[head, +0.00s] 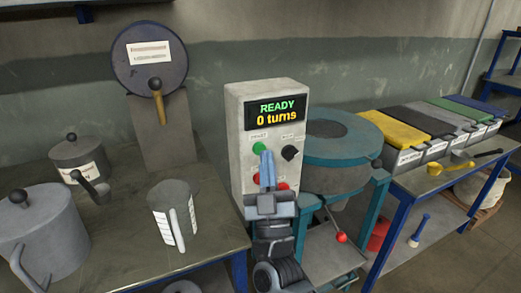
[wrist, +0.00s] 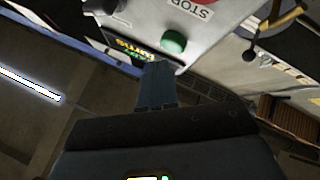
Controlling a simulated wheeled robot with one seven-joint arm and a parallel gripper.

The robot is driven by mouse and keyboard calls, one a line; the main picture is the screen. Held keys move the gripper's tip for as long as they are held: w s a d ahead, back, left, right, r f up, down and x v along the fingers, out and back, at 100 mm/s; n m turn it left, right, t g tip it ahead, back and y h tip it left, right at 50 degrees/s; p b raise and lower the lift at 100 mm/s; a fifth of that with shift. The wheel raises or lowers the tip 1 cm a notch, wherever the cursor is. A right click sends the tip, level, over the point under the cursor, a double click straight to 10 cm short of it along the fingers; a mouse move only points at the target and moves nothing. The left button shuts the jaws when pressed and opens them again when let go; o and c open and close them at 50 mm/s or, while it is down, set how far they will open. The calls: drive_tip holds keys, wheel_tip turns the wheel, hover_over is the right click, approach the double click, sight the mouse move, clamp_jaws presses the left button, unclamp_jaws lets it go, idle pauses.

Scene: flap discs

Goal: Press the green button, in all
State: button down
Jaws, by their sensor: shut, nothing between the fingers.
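The green button (head: 259,148) is on the front of a grey control box (head: 236,150), under a display (head: 277,112) reading "READY" and "0 turns". My gripper (head: 267,160) is shut and empty, its fingertips in front of the box just below and right of the button. The wrist view shows the box upside down, with the green button (wrist: 173,42) close past my fingertips (wrist: 157,66) and slightly to the right. The button looks uncovered there. I cannot tell how wide the gap to the panel is.
A black knob (head: 289,153) and red buttons (head: 283,186) share the panel, the red ones partly behind my gripper. A blue round machine (head: 335,150) stands at right. A measuring jug (head: 174,212) and pots (head: 45,235) stand on the left table.

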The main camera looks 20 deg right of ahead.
drive_tip(key=shift+w, duration=0.2)
idle(0.4)
drive_tip(key=shift+w, duration=0.25)
